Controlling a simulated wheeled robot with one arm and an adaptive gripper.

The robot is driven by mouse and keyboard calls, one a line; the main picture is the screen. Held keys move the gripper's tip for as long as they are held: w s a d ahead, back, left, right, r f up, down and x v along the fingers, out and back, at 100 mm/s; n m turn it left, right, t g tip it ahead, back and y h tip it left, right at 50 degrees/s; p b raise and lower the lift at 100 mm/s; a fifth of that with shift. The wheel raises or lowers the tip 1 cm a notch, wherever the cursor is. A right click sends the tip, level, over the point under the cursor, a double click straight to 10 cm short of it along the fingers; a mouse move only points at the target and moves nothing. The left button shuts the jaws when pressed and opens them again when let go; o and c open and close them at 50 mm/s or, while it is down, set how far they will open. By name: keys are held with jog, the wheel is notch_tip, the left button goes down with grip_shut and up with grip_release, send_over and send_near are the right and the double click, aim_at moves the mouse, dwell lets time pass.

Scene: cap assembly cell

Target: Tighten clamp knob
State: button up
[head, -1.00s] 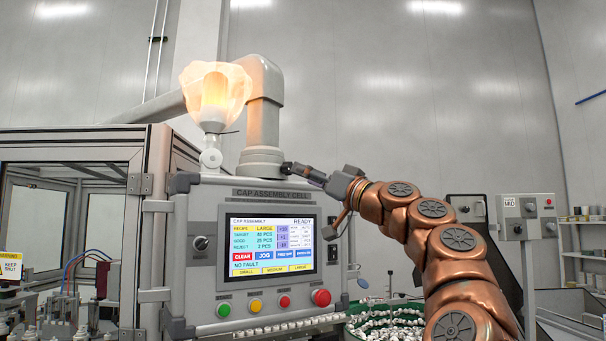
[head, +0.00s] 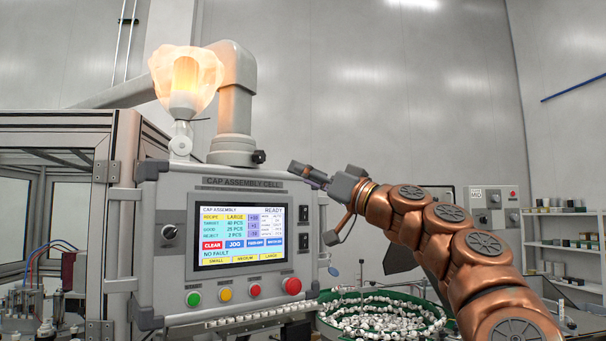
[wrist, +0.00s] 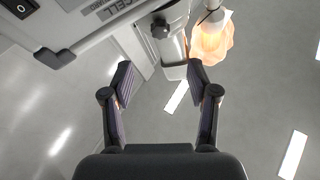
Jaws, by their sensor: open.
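The clamp knob (head: 259,157) is a small black knob on the right side of the grey collar (head: 232,150) at the foot of the bent pipe, on top of the control panel. The knob also shows in the wrist view (wrist: 160,28), beyond my fingertips and between their lines. My gripper (head: 303,173) is to the right of the knob and slightly lower in the head view, apart from it. In the wrist view my gripper (wrist: 160,75) has its two fingers spread wide with nothing between them.
The control panel (head: 152,210) with its lit screen (head: 238,236) stands below the knob. A glowing lamp (head: 185,78) is left of the pipe. A green bowl of white caps (head: 380,318) lies below my arm. Open air surrounds my gripper on the right.

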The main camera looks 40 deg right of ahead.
jog(key=shift+d, duration=0.1)
jog(key=n+g+y+b, duration=0.1)
jog(key=n+y+b, duration=0.15)
jog(key=n, duration=0.45)
send_near(263, 158)
jog(key=shift+w, duration=0.9)
jog(key=shift+y, duration=0.45)
jog(key=shift+r+p+x, duration=0.2)
jog(key=shift+p+x, duration=1.35)
jog(key=shift+x, duration=2.05)
jog(key=shift+s, duration=0.2)
jog(key=shift+c, duration=0.4)
grip_shut()
